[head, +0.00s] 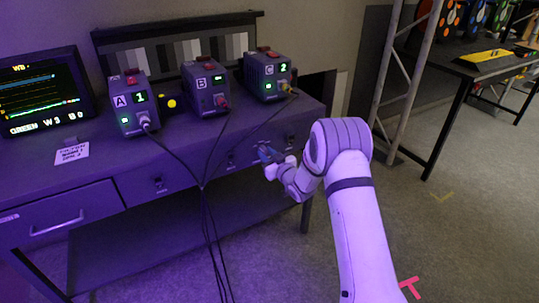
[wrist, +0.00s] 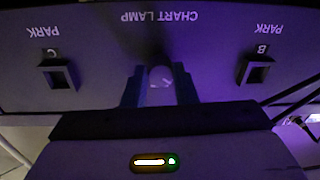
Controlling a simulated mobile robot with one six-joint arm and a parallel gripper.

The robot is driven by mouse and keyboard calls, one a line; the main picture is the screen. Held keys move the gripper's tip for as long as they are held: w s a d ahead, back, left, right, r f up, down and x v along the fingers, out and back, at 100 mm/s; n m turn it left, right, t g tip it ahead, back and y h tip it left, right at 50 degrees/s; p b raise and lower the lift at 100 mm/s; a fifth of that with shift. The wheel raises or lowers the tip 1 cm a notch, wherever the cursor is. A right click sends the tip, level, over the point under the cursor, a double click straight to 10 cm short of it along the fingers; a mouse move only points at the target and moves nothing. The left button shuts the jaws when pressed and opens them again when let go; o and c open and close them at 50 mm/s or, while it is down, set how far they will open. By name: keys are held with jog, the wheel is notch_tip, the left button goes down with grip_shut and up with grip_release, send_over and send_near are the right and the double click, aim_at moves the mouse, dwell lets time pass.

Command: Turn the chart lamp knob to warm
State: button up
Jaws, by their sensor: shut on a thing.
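The chart lamp knob (wrist: 160,78) is a small round knob with a pale mark, on the desk's front panel under the words CHART LAMP, which appear upside down in the wrist view. My gripper (wrist: 159,90) is shut on the knob, with one dark finger on each side of it. In the head view my gripper (head: 267,156) is at the right part of the desk front, and it hides the knob there. I cannot read any warm or other setting mark around the knob.
Park sockets C (wrist: 57,75) and B (wrist: 255,71) flank the knob. Camera boxes A (head: 128,105), B (head: 206,88) and C (head: 267,76) stand on the desk (head: 100,165). Their dark cables (head: 205,215) hang down the front, left of my gripper. A monitor (head: 42,92) stands at left.

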jog(key=shift+w+m+b, duration=0.2)
jog(key=shift+m+b, duration=0.1)
jog(key=shift+m, duration=0.2)
jog(key=m+b, duration=0.1)
jog(key=m, duration=0.2)
jog(key=shift+m+b, duration=0.3)
jog(key=shift+b, duration=0.1)
jog(key=m+b, duration=0.1)
jog(key=m, duration=0.4)
jog(key=shift+r+t, duration=0.2)
jog(key=shift+t, duration=0.1)
jog(key=shift+m, duration=0.4)
jog(key=o, duration=1)
jog(key=shift+a+f, duration=0.1)
jog(key=shift+f, duration=0.05)
